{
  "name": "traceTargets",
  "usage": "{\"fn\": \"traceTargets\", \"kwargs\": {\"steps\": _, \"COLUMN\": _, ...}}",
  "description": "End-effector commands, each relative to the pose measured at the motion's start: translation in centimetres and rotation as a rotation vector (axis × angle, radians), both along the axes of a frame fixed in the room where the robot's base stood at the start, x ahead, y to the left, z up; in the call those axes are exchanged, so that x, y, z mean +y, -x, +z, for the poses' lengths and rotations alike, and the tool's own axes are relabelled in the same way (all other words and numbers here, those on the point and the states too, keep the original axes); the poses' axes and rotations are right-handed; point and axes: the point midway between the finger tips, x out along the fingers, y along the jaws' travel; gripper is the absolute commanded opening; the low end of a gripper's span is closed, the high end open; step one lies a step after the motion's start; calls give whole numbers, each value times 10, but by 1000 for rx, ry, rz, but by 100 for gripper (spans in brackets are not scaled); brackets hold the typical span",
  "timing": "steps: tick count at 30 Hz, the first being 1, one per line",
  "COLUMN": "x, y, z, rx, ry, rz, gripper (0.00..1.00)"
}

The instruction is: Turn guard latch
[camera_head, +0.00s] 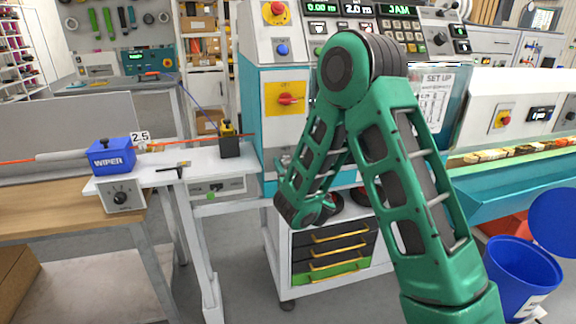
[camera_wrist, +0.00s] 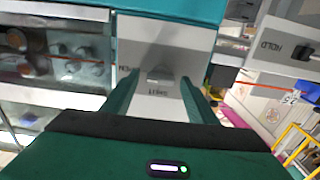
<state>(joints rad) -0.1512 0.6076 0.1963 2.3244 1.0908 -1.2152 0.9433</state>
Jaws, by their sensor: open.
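The guard latch appears to be the small grey knob (camera_wrist: 160,75) on a light grey plate (camera_wrist: 140,40) in the wrist view. A short dark label, too blurred to read, is beside it. My gripper (camera_wrist: 158,92) is open, with one green finger on each side of the knob and visible space between. I cannot tell how deep the fingertips are relative to the knob, and no contact shows. In the head view my green arm reaches down in front of the teal machine (camera_head: 268,140); the gripper's fingertips and the latch are hidden there.
Clear-covered rollers (camera_wrist: 60,60) lie left of the plate in the wrist view. A HOLD switch panel (camera_wrist: 285,55) is at right. The head view shows a drawer cabinet (camera_head: 330,250) below my arm, a blue WIPER block (camera_head: 111,155) at left and a blue bin (camera_head: 520,280) at right.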

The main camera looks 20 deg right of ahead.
Motion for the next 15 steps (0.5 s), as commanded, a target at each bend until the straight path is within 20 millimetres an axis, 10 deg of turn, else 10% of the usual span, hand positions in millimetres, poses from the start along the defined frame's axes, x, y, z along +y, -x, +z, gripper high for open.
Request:
{"fn": "traceTargets", "kwargs": {"steps": 6, "x": 0, "y": 0, "z": 0, "rx": 0, "ry": 0, "rz": 0, "gripper": 12}}
{"fn": "traceTargets", "kwargs": {"steps": 15, "x": 5, "y": 0, "z": 0, "rx": 1, "ry": 17, "rz": 4, "gripper": 12}}
